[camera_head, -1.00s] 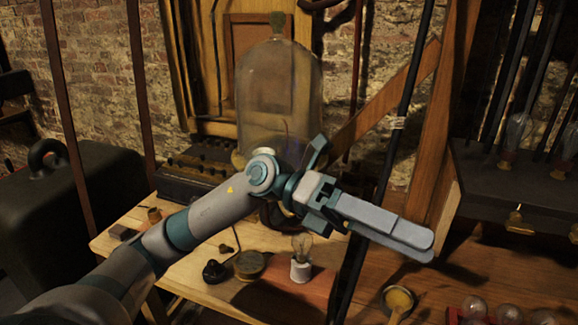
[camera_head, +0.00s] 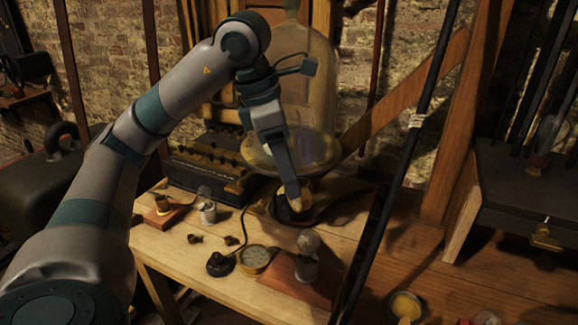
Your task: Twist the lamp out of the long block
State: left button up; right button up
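A clear lamp (camera_head: 309,242) stands upright in a pale socket (camera_head: 306,268) on a long reddish-brown block (camera_head: 279,277) on the wooden table. My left gripper (camera_head: 292,202) points down behind the lamp and to its left, in front of the glass bell jar, apart from the lamp. Its fingers are seen nearly edge-on, so I cannot tell whether they are open or shut. My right gripper is not in view.
The bell jar (camera_head: 305,85) stands behind my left gripper. A dark instrument box (camera_head: 207,172) is at the back left. A round brass dial (camera_head: 255,259) and black knob (camera_head: 220,264) lie left of the lamp. A dark rod (camera_head: 392,190) crosses in front, right of the lamp.

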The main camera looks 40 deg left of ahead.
aim_at(308, 230)
pick_arm(q)
jog(key=p+x, duration=0.2)
jog(key=x, duration=1.4)
jog(key=shift+w+d+f+p, duration=0.1)
jog(key=shift+d+f+p, duration=0.05)
jog(key=shift+p, duration=0.2)
jog(key=shift+w+f, duration=0.1)
jog(key=shift+f, duration=0.4)
jog(key=shift+c, duration=0.3)
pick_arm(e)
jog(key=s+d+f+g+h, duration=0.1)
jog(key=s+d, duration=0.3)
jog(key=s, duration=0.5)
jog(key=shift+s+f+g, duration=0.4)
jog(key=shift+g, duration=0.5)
